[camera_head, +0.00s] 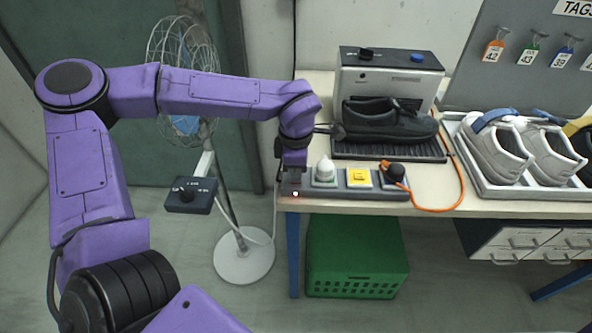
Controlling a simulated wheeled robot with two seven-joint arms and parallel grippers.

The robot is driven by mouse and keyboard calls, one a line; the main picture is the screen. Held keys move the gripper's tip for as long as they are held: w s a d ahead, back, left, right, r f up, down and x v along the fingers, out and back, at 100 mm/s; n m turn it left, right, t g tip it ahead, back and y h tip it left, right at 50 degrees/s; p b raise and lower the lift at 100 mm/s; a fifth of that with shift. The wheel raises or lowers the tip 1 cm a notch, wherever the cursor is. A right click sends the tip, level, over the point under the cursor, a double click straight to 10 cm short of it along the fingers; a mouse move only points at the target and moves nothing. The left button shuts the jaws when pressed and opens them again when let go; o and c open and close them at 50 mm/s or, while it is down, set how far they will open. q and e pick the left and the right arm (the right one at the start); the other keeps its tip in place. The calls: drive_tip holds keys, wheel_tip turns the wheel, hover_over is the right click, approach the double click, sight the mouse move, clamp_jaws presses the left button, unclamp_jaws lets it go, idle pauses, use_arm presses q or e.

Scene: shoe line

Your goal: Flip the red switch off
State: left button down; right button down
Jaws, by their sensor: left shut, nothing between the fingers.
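A grey power strip (341,186) lies along the front left edge of the table. It carries a white plug (325,171), a yellow-labelled socket piece (359,178) and a black plug (395,172) with an orange cable. My left gripper (293,186) is shut and empty, pointing down at the strip's left end. A small red lit spot (296,194), which seems to be the red switch, shows right at the fingertips. The gripper covers most of that end, so I cannot tell the switch's position or whether the fingers touch it. My right gripper is not in view.
A grey machine (389,78) with a black shoe (390,122) stands behind the strip. A tray (530,193) of shoes is at the right. A wire-caged fan (180,45) on a stand is left of the table. A green crate (357,255) sits underneath.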

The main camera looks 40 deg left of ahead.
use_arm(q)
drive_tip(key=shift+w+a+r+p, duration=0.2)
drive_tip(key=shift+w+r+p, duration=0.1)
drive_tip(key=shift+p, duration=0.15)
drive_tip(key=shift+w+a, duration=0.2)
drive_tip(key=shift+w, duration=0.1)
drive_tip(key=shift+r+p, duration=0.25)
drive_tip(key=shift+p, duration=0.25)
drive_tip(key=r+p, duration=0.5)
drive_tip(key=shift+s+d, duration=0.25)
wheel_tip(320, 180, up, 8)
drive_tip(key=s+b, duration=0.1)
drive_tip(key=b, duration=0.1)
drive_tip(key=shift+s+d+r, duration=0.15)
drive_tip(key=shift+s+d, duration=0.15)
drive_tip(key=shift+d, duration=0.1)
